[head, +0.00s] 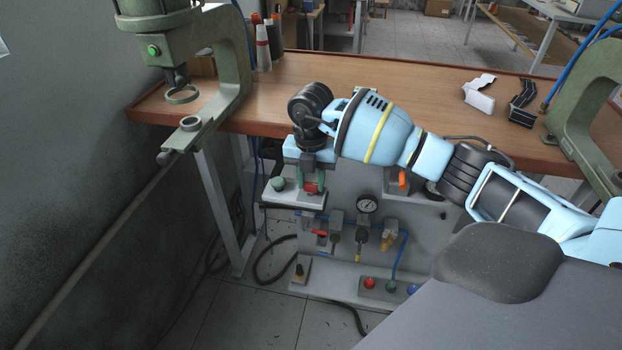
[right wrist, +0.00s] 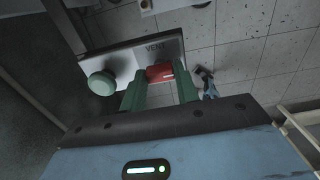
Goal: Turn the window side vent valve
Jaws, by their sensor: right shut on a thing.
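The red vent valve handle (head: 311,187) sits at the small grey panel near the front left of the bench. It also shows in the right wrist view (right wrist: 160,73), beside the label "VENT". My right gripper (head: 312,181) points down over it. Its green fingers (right wrist: 159,88) stand on both sides of the red handle and are shut on it. The fingers hide part of the handle and the valve body. A green round knob (head: 277,184) is on the same panel to the left; it also shows in the right wrist view (right wrist: 102,83). My left gripper is not in view.
A green press (head: 237,60) stands at the bench's left end, another (head: 580,105) at its right. Below are a gauge (head: 367,204), smaller valves with blue hoses, and a box with coloured buttons (head: 390,288). The wooden bench (head: 400,80) has bare room in its middle.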

